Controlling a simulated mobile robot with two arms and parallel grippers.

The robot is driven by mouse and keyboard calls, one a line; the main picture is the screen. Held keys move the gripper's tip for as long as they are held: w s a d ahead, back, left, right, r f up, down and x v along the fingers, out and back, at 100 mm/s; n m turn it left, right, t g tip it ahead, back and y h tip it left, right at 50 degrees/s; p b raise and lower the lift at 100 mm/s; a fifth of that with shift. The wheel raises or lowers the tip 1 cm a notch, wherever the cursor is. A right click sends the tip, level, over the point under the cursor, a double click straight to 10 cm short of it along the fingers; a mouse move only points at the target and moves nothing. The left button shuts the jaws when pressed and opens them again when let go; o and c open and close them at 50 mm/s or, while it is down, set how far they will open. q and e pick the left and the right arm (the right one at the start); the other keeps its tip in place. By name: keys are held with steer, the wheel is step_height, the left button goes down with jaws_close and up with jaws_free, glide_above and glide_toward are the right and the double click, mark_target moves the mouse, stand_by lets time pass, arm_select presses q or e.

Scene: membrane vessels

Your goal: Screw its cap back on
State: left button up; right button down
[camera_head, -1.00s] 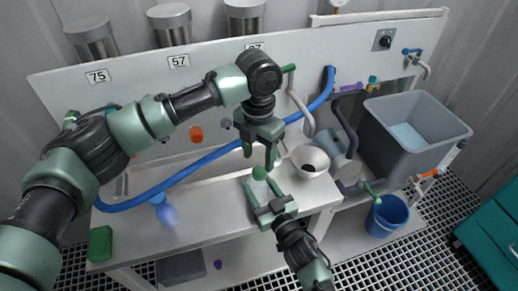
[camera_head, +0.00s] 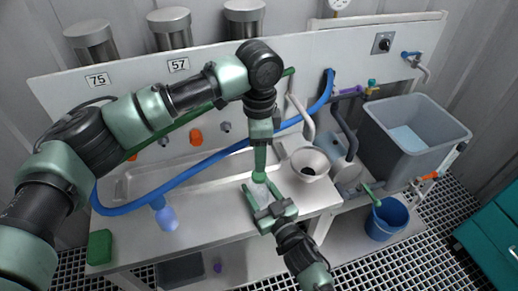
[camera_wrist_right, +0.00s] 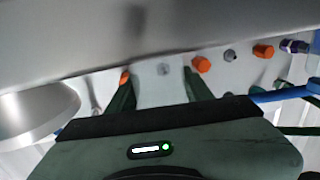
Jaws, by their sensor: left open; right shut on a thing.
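A pale, see-through bottle (camera_head: 261,193) stands between the fingers of my right gripper (camera_head: 266,198) over the bench's front part. The right gripper is shut on it; in the right wrist view the bottle (camera_wrist_right: 160,88) shows pale between the two fingers. A green cap (camera_head: 259,177) is at the bottle's top; how far it is screwed on cannot be told. My left gripper (camera_head: 260,168) points down right above the cap, its fingers seen edge-on as one narrow strip. It is open, and whether its fingertips touch the cap is unclear.
A white funnel-like bowl (camera_head: 309,164) stands just right of the grippers. A blue hose (camera_head: 205,168) runs across the bench behind. A blue translucent item (camera_head: 166,217) and a green block (camera_head: 100,246) are at left. A grey tub (camera_head: 415,130) stands at right.

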mark_target(259, 175)
arm_select(q)
steer(key=n, duration=0.7)
steer(key=shift+r, duration=0.3)
steer(key=shift+f, duration=4.05)
steer(key=shift+c, duration=0.3)
jaws_close()
steer(key=shift+m, duration=0.9)
steer(key=shift+o, duration=1.1)
jaws_free()
steer(key=shift+r, duration=0.1)
